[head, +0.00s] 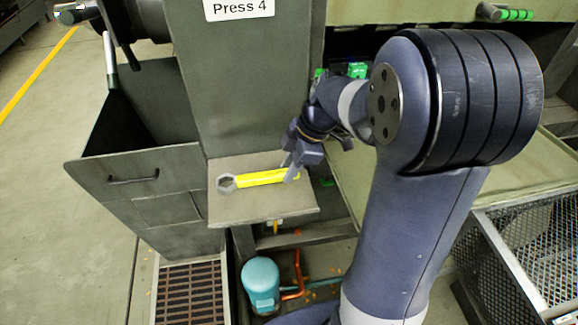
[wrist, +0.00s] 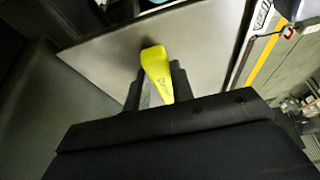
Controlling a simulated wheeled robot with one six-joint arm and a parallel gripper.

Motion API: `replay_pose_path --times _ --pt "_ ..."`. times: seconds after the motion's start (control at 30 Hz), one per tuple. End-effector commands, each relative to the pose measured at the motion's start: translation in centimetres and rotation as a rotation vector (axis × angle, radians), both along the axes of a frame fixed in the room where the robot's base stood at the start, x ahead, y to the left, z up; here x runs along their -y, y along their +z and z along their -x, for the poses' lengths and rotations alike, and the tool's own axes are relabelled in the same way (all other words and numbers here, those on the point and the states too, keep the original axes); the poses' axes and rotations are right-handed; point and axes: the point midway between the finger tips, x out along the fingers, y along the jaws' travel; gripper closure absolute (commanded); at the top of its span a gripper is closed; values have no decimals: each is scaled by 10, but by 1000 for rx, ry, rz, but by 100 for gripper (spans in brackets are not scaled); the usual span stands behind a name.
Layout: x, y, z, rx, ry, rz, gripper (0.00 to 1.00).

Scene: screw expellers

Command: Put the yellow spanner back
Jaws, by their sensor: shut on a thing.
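The yellow spanner (head: 258,178) has a grey ring head at its left end and a yellow handle. In the head view it is at a small flat shelf (head: 262,209) below the Press 4 sign. I cannot tell whether it rests on the shelf or is just above it. My gripper (head: 291,170) is shut on the right end of the handle. In the wrist view the yellow handle (wrist: 156,70) shows between the two fingers (wrist: 158,90), over the pale shelf plate (wrist: 110,60). The ring head is hidden there.
A grey hopper bin (head: 135,180) with a handle stands left of the shelf. A teal motor (head: 261,283) and orange pipe (head: 293,285) lie below. A mesh cage (head: 525,255) stands at the right. Open floor (head: 40,210) is at the far left.

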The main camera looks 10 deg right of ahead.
Motion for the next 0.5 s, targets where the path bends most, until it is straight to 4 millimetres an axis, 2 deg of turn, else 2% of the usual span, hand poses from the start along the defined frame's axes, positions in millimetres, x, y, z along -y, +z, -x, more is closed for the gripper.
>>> replay_pose_path --times 0.37,0.4,0.5 --pt "0 -6 0 2 -1 -1 100" --pt "0 -5 0 1 0 0 75" --pt "0 -4 0 1 0 0 66"
